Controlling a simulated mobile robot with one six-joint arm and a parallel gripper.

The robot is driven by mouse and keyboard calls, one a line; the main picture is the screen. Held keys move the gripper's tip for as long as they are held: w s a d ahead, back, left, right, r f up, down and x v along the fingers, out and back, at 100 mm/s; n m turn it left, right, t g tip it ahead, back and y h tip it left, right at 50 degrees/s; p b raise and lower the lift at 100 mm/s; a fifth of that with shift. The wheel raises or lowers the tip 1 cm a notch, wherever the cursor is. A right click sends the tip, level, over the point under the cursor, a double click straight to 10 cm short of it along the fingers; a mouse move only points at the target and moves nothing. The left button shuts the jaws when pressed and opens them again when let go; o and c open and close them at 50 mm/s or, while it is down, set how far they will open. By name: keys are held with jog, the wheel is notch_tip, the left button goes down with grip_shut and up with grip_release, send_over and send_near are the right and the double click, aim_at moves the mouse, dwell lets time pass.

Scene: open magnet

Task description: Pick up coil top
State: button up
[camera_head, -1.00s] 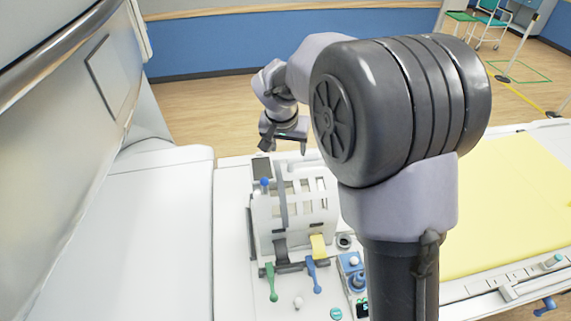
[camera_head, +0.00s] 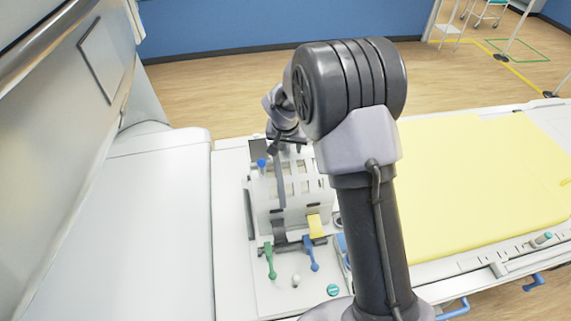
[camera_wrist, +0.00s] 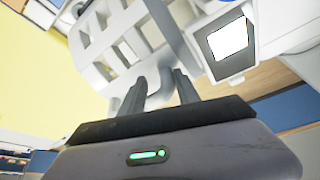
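The coil top is the white slotted upper part of the coil (camera_head: 298,199) on the white patient table, left of my arm in the head view. Its white lattice (camera_wrist: 122,42) fills the upper left of the wrist view. My gripper (camera_head: 287,147) is at the far end of the coil in the head view, partly hidden by my arm. In the wrist view my gripper (camera_wrist: 158,80) has its two dark fingers apart, pointing at the coil's white edge. A white part of the coil shows between and beyond the fingertips. I cannot tell whether they touch it.
A grey box with a bright white screen (camera_wrist: 228,42) is right of the fingers. A green lever (camera_head: 269,262) and a blue lever (camera_head: 311,255) stand before the coil. A yellow mattress (camera_head: 470,200) lies to the right. The scanner housing (camera_head: 70,110) rises at left.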

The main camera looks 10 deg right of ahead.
jog(key=shift+a, duration=0.1)
grip_shut()
dwell(1.0)
